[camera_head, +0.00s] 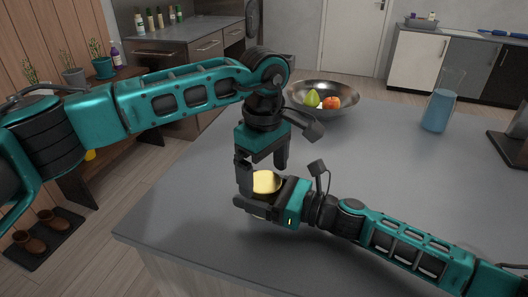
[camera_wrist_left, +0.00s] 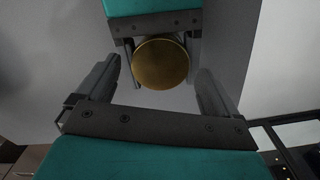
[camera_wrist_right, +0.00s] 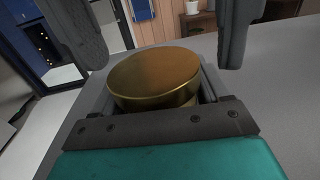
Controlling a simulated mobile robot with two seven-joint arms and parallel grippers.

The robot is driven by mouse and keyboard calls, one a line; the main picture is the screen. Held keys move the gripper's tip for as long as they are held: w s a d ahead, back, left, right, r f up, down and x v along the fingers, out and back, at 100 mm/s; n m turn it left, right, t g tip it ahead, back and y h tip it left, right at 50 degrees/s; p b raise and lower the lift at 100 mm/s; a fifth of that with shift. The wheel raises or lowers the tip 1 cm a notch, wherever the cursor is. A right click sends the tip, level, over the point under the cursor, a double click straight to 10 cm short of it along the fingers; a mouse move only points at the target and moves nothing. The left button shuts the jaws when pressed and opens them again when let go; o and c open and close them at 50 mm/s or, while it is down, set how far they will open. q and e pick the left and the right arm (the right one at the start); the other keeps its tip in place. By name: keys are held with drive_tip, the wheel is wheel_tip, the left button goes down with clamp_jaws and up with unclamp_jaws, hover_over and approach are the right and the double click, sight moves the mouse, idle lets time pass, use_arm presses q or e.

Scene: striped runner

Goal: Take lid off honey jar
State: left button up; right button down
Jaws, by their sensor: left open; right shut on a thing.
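The honey jar's round gold lid (camera_head: 266,182) sits on top of the jar, above the table's near part. It also shows in the left wrist view (camera_wrist_left: 162,63) and the right wrist view (camera_wrist_right: 155,75). My right gripper (camera_head: 256,199) is shut around the jar from the right, below the lid; the jar's body is mostly hidden by its fingers. My left gripper (camera_head: 262,171) points down, open, just above the lid. Its fingers stand apart on either side of the lid and do not appear to touch it.
A metal bowl (camera_head: 340,112) with fruit stands behind my grippers on the grey table (camera_head: 400,160). A blue glass (camera_head: 438,112) stands at the back right, and a dark object (camera_head: 512,140) at the right edge. The table's middle right is clear.

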use_arm(q)
drive_tip(key=shift+f, duration=0.7)
drive_tip(key=c, duration=1.1)
drive_tip(key=n, duration=1)
drive_tip(key=shift+r, duration=0.1)
drive_tip(key=o, duration=0.9)
drive_tip(key=shift+o, duration=1.4)
drive_tip(key=shift+s, duration=0.1)
